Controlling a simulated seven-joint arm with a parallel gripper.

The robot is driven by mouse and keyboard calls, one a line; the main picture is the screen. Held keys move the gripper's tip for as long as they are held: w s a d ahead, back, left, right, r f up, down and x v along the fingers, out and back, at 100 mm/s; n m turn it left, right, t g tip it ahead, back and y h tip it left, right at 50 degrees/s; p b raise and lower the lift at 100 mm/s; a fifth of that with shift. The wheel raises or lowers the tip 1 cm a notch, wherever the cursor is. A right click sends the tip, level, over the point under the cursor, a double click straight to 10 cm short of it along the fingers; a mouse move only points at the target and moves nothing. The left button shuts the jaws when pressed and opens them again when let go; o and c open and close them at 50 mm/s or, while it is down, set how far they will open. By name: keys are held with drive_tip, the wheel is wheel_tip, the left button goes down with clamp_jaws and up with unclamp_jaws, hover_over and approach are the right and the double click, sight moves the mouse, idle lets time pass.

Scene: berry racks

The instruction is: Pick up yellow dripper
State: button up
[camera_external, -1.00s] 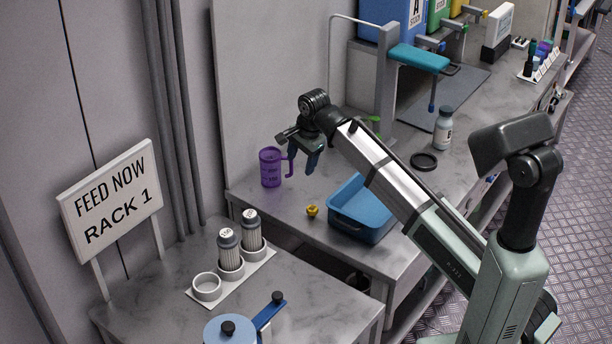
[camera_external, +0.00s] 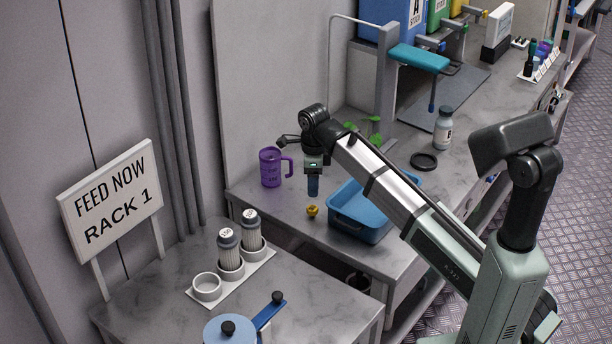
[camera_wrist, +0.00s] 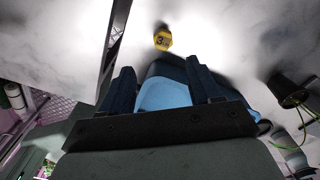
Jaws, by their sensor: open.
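The yellow dripper (camera_external: 312,211) is a small piece on the marble bench, just left of the blue tray. In the wrist view the yellow dripper (camera_wrist: 162,41) shows a dark "3" and lies beyond my fingertips. My gripper (camera_external: 313,187) points down above the bench, close over the dripper but apart from it. In the wrist view my gripper (camera_wrist: 160,80) has its two dark fingers spread with nothing between them; the blue tray shows behind.
The blue tray (camera_external: 347,231) stands right beside the dripper. A purple jug (camera_external: 270,168) stands to the left of my gripper. A green item (camera_external: 375,131), a black ring (camera_external: 423,161) and a labelled bottle (camera_external: 443,130) are farther back. The bench's front edge is near the dripper.

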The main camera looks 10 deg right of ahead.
sight(312, 208)
wheel_tip(312, 208, down, 4)
drive_tip(key=shift+r, duration=0.1)
drive_tip(key=shift+w+a+f, duration=0.1)
drive_tip(key=shift+w+f, duration=0.1)
drive_tip(key=shift+f, duration=1.2)
drive_tip(key=shift+w+a+f, duration=0.1)
drive_tip(key=shift+w+f, duration=0.05)
drive_tip(key=shift+f, duration=1.25)
drive_tip(key=shift+c, duration=0.4)
drive_tip(key=c, duration=1)
drive_tip(key=shift+r, duration=0.1)
